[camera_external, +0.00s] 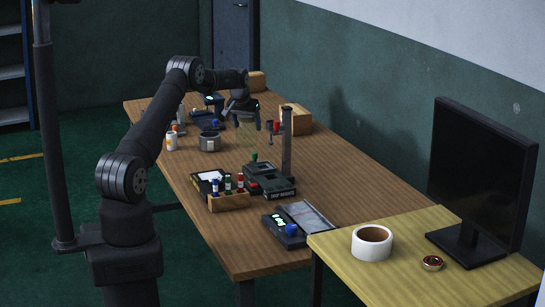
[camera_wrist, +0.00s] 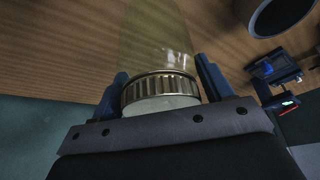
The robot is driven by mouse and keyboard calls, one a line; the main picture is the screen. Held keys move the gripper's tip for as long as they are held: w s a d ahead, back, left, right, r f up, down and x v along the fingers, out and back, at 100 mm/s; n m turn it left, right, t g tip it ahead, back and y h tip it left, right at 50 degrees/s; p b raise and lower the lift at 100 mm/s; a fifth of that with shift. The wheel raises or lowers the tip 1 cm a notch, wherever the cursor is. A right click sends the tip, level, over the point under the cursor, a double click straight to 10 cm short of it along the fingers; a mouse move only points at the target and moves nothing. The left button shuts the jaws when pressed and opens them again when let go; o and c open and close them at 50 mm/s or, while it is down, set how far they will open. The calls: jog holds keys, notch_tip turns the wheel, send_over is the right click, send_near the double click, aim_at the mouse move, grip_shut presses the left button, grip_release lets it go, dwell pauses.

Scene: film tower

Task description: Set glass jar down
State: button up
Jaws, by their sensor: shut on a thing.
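The glass jar (camera_wrist: 160,45) is see-through and faintly yellow, with a ribbed metal lid (camera_wrist: 160,87) closest to the wrist camera. My gripper (camera_wrist: 160,85) has its two blue-grey fingers on either side of the lid and is shut on the jar. In the external view the jar (camera_external: 246,130) hangs below my gripper (camera_external: 243,112), over the middle of the wooden table. The jar's bottom edge is faint, so I cannot tell whether it touches the table.
A dark device with a post (camera_external: 287,145) stands close to the jar's right. A metal pot (camera_external: 209,141) is at its left. A wooden rack of small bottles (camera_external: 229,201) and a scale (camera_external: 285,230) are nearer the front. Bare wood lies right of the post.

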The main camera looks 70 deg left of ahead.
aim_at(241, 116)
jog(key=shift+s+a+f, duration=0.15)
jog(key=shift+a+f, duration=0.25)
jog(key=shift+a, duration=0.2)
jog(key=shift+f, duration=1.95)
jog(key=shift+f, duration=0.1)
jog(key=o, duration=1.1)
jog(key=shift+f, duration=0.1)
jog(key=v, duration=1.2)
jog(key=shift+r, duration=0.2)
jog(key=shift+f, duration=0.15)
